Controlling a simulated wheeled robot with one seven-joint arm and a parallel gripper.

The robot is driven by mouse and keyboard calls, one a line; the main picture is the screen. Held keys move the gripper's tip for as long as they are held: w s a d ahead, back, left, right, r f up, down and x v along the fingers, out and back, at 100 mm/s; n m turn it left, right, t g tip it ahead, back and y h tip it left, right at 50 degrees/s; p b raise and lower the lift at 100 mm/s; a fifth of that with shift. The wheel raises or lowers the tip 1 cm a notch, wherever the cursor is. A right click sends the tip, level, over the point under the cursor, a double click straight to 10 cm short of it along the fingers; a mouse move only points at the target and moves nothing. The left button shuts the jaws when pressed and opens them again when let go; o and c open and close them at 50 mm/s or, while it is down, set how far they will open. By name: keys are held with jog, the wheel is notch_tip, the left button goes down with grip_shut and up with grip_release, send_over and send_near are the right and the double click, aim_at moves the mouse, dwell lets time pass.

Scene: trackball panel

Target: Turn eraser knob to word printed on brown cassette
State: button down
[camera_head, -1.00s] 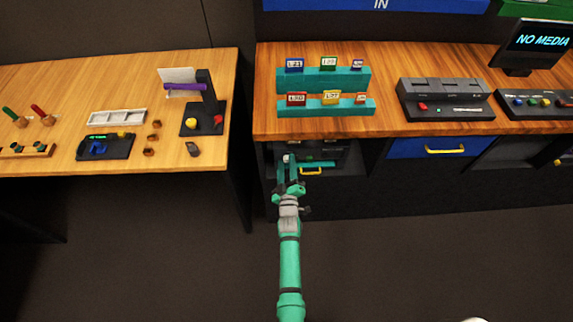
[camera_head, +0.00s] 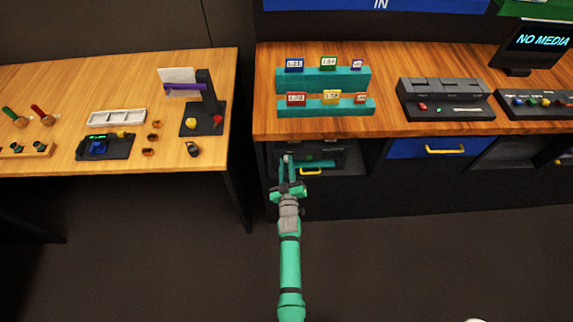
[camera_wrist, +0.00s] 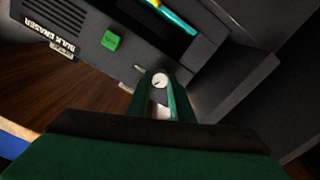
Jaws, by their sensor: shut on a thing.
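The bulk eraser (camera_wrist: 100,40) is a dark box with a green button (camera_wrist: 111,41) and printed white lettering. It sits in the open bay under the wooden counter, where the head view shows it (camera_head: 330,152) partly. Its round knob (camera_wrist: 160,80) has a pale face with a dark mark and lies between my fingertips. My gripper (camera_wrist: 161,88) is shut on the knob; it also shows at the bay in the head view (camera_head: 287,158). The words around the knob are not legible. A small brownish-orange cassette (camera_head: 361,98) stands front right on the teal rack; its print is too small to read.
The teal rack (camera_head: 323,82) holds several other coloured cassettes. A blue drawer (camera_head: 425,148) with a yellow handle is right of the bay. The bay's dark wall (camera_wrist: 235,85) is close beside my gripper. A separate table (camera_head: 60,75) with small items stands left.

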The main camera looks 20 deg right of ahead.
jog(key=m, duration=0.4)
jog(key=shift+s+m, duration=0.1)
jog(key=shift+m, duration=0.2)
dwell(0.3)
jog(key=c, duration=1.6)
grip_release()
jog(key=v, duration=1)
jog(key=shift+s, duration=0.4)
